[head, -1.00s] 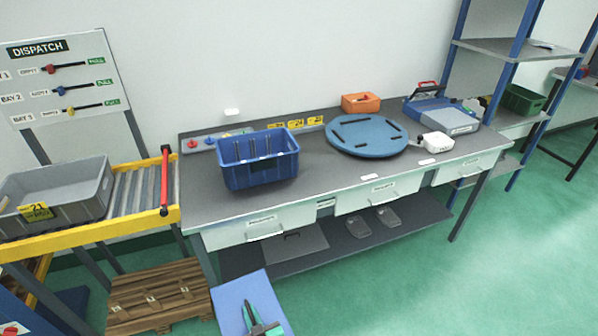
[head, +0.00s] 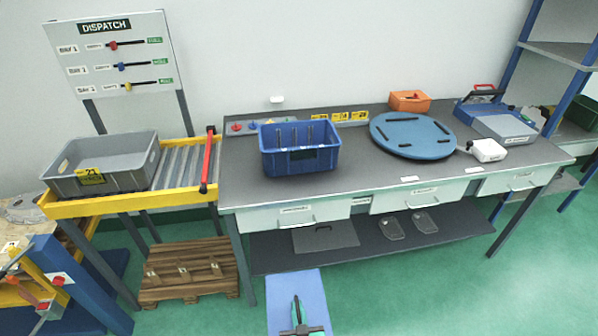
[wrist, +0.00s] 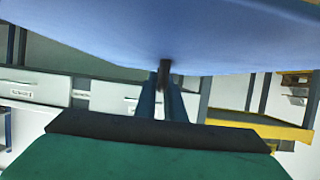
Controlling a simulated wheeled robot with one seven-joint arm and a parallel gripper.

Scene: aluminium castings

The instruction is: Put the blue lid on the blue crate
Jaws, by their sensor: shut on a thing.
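The blue crate (head: 300,161) stands open and upright on the left half of the grey workbench, with several upright grey rods showing inside. The blue lid (head: 283,292) is a flat light-blue panel low in the head view, in front of the bench. My gripper (head: 297,304) is below the crate in the picture and apart from it. In the wrist view my gripper (wrist: 164,76) is shut on a small dark grip on the lid, and the lid (wrist: 200,30) fills the top of the picture.
A blue round turntable (head: 410,135), an orange bin (head: 409,101) and a white device (head: 487,150) stand right of the crate. A grey tote (head: 103,165) sits on the yellow-framed conveyor at left. A wooden pallet (head: 188,272) lies below. Green floor is clear at right.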

